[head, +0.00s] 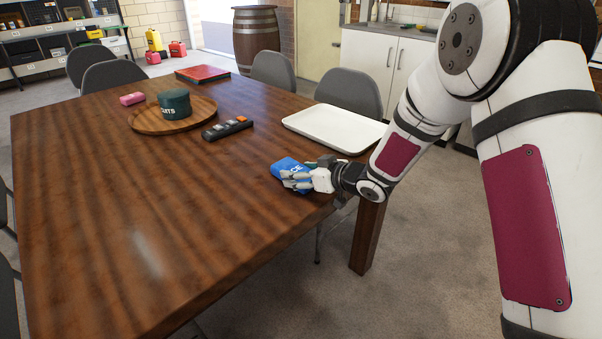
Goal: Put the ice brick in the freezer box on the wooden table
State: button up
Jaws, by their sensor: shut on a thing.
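The ice brick (286,165), blue with white lettering, is at the right edge of the wooden table (120,215). My gripper (293,180) is shut on it, with the fingers across its near side and covering part of it. I cannot tell whether the brick touches the tabletop or is just above it. No freezer box can be made out in this view.
A white tray (334,129) lies just beyond my gripper. The near tabletop is clear.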

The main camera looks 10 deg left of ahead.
jog(key=shift+f, duration=0.15)
jog(key=o, duration=1.4)
jog(key=shift+o, duration=0.2)
jog(key=shift+s+d+r, duration=0.2)
jog(key=shift+d+r, duration=0.1)
jog(key=shift+r, duration=0.05)
jog(key=p+v, duration=0.2)
jog(key=v, duration=0.9)
jog(key=shift+d, duration=0.15)
